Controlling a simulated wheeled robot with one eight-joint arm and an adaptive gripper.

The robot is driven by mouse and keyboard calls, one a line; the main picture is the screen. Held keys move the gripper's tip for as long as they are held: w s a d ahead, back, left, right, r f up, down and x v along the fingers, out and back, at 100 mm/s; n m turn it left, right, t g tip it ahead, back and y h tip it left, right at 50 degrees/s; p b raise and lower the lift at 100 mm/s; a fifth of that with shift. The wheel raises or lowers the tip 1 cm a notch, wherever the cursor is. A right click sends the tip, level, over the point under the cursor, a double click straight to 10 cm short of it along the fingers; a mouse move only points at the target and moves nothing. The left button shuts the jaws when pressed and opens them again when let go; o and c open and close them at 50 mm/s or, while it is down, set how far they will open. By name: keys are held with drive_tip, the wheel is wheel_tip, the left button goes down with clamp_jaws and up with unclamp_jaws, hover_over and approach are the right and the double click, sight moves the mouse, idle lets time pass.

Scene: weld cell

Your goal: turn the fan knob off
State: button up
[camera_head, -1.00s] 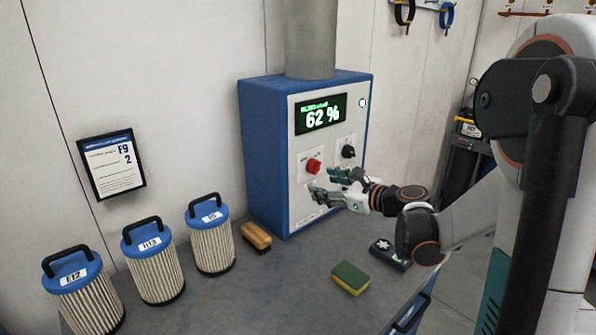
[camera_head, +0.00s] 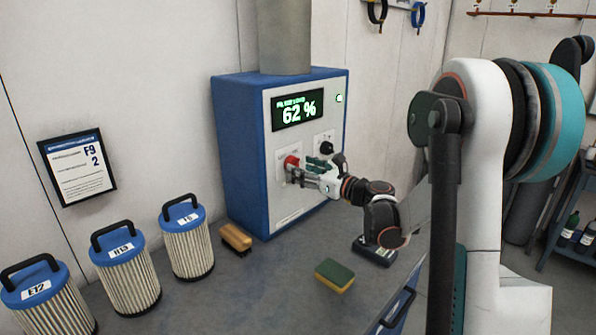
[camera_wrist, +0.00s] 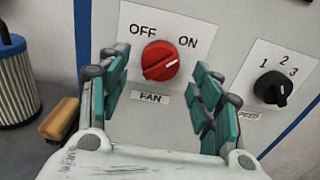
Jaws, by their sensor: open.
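The red fan knob (camera_wrist: 160,62) is on the white panel of the blue box, with OFF at its upper left, ON at its upper right and a FAN label below. Its white mark points right and slightly up, on the ON side. The knob (camera_head: 290,162) is partly covered by my gripper in the head view. My gripper (camera_head: 308,172) is open in front of the panel. In the wrist view its teal-padded fingers (camera_wrist: 160,92) stand left and right of the knob, with nothing between them touching it that I can see.
A black selector knob (camera_wrist: 272,88) marked 1, 2, 3 sits right of the fan knob. The display (camera_head: 298,110) reads 62 %. Filter cartridges (camera_head: 188,243), a brush (camera_head: 236,238) and a sponge (camera_head: 335,275) stand on the bench (camera_head: 265,290).

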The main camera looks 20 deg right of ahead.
drive_tip(key=shift+x, duration=1.25)
drive_tip(key=c, duration=1.1)
